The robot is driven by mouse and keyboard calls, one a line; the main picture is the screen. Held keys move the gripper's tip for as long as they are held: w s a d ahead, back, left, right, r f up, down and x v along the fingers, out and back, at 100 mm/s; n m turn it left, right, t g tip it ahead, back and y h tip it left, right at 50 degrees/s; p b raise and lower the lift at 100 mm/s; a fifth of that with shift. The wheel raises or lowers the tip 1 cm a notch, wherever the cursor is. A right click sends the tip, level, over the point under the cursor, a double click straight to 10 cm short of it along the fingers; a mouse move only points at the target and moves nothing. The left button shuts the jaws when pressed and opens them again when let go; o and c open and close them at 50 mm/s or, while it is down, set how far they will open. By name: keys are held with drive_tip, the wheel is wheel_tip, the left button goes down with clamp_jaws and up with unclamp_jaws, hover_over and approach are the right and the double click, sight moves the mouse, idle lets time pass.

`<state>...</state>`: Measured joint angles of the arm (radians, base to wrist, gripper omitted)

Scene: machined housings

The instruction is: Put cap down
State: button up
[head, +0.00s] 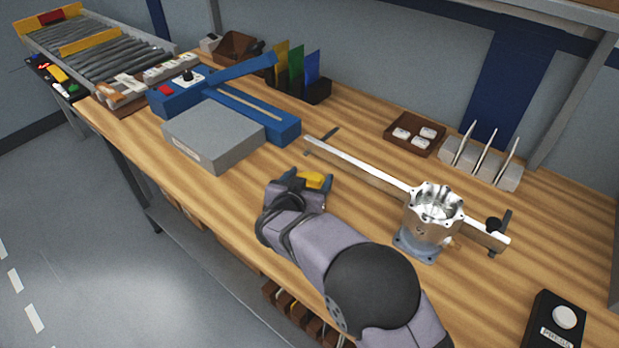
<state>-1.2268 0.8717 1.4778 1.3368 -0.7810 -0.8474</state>
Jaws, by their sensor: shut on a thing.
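A machined metal housing (431,219) with an open, scalloped top stands upright to the right of my gripper, on a blue-grey base.
A long metal bar (365,168) runs behind my gripper to the housing. A grey box (212,135) and blue sealer-like device (260,112) stand left. A brown tray (414,134) with white parts sits at the back. A black button box (554,322) is front right. Bare wood (352,205) lies between gripper and housing.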

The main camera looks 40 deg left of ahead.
drive_tip(key=shift+f, duration=0.1)
drive_tip(key=o, duration=1.1)
drive_tip(key=shift+s+r, duration=0.1)
drive_tip(key=shift+r, duration=0.1)
drive_tip(key=b+v, duration=0.1)
drive_tip(key=v, duration=1.1)
drive_tip(key=shift+d, duration=0.1)
